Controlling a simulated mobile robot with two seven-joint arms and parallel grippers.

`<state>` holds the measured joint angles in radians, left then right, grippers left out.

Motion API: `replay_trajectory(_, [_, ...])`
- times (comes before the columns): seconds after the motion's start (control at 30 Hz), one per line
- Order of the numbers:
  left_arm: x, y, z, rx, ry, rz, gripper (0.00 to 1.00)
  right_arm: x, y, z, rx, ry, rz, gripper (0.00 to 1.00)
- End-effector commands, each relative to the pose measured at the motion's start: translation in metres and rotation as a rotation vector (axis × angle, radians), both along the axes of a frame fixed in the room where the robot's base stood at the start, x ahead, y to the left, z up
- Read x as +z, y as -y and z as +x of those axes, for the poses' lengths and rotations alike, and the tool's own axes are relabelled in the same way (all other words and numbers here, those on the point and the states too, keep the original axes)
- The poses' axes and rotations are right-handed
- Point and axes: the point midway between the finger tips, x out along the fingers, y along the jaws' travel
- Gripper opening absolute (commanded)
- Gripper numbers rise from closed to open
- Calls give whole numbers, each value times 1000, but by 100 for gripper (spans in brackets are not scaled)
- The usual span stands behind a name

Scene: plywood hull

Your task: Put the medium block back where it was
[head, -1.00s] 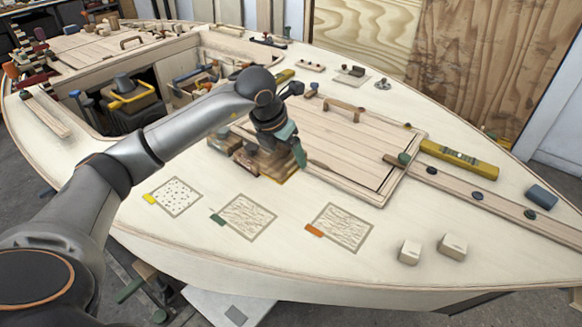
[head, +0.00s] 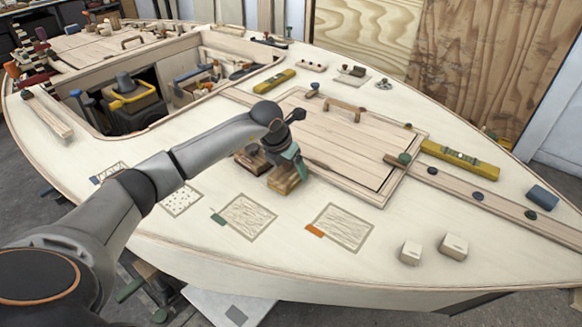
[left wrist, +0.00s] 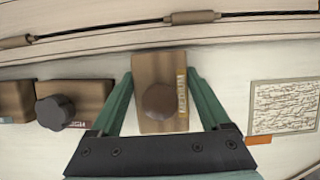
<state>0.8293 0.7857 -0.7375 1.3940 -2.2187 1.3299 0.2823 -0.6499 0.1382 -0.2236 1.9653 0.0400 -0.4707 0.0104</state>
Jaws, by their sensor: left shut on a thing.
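My left gripper (head: 289,165) is shut on a brown wooden block (head: 284,181) near the front left corner of the hatch. In the left wrist view, the block (left wrist: 159,70) stands between the two green fingers (left wrist: 160,85). It has a dark round knob on top and a yellow label that seems to read medium. Another brown block with a dark knob (left wrist: 88,92) is to its left, and part of a further block (left wrist: 14,102) shows at the left edge. I cannot tell whether the held block touches the deck. My right gripper is not in view.
Textured patches with coloured tabs lie on the near deck, including a green-tabbed one (head: 248,216) and an orange-tabbed one (head: 342,228). Two pale blocks (head: 453,247) are at the right. The planked hatch (head: 350,150) and a yellow level (head: 460,160) lie behind.

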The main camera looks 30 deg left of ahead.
Motion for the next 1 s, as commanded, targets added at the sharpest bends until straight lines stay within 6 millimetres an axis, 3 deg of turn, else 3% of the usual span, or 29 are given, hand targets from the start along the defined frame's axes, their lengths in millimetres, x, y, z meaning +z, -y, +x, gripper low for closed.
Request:
replay_trajectory(0.13, [-4,0,0,0,1,0,0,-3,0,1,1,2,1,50])
replay_trajectory(0.17, [-3,0,0,1,0,0,83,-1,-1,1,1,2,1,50])
replay_trajectory(0.3, [-3,0,0,1,0,0,98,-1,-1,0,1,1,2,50])
replay_trajectory(0.67, [4,0,-1,0,1,0,100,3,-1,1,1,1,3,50])
replay_trajectory(1.0, [66,-3,-26,1,4,2,100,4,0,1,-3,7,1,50])
